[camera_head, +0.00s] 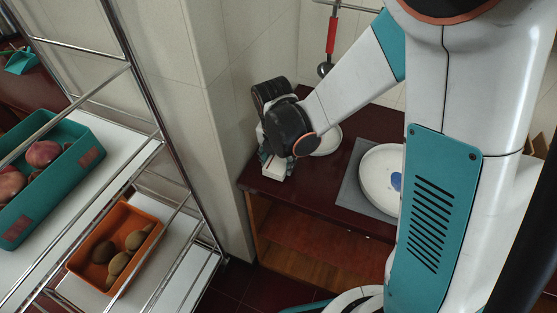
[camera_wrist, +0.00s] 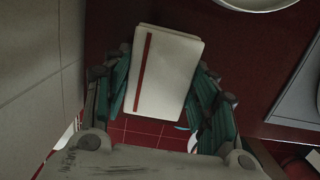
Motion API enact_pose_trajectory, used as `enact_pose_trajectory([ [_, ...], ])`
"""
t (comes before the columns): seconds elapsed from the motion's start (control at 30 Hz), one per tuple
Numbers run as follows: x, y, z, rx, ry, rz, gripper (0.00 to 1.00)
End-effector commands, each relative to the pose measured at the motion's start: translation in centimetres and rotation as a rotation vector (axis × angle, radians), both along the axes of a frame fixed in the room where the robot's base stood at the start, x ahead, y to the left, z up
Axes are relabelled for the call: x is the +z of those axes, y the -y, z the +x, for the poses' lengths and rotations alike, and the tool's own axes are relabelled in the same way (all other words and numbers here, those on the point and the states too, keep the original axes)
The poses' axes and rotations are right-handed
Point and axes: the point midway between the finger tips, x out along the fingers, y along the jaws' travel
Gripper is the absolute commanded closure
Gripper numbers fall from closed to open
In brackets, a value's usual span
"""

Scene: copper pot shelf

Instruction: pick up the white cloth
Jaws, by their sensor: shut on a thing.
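The white cloth (camera_wrist: 172,78) is a folded, flat rectangle with a red stripe along its left side in the wrist view. My gripper (camera_wrist: 163,65) is shut on it, with a teal finger along each side. In the head view my gripper (camera_head: 275,155) points down near the left front corner of the dark red table, and a small pale part of the cloth (camera_head: 278,172) shows below the fingers. The rest of the cloth is hidden by the gripper there. I cannot tell whether the cloth touches the tabletop.
The dark red table (camera_head: 340,165) holds a white plate (camera_head: 329,141) beside my wrist and a larger white dish (camera_head: 374,190) on a grey mat (camera_head: 350,192). A tiled wall corner (camera_head: 228,150) stands close left. A wire shelf (camera_head: 150,140) with teal and orange bins is further left.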

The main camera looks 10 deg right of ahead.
Motion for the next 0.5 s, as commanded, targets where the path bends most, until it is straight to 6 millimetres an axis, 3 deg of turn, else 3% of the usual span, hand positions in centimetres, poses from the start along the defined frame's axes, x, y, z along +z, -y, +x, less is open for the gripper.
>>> enact_pose_trajectory([
  [0.5, 9.6, 0.0, 0.0, 0.0, 0.0, 0.0, 0.71],
])
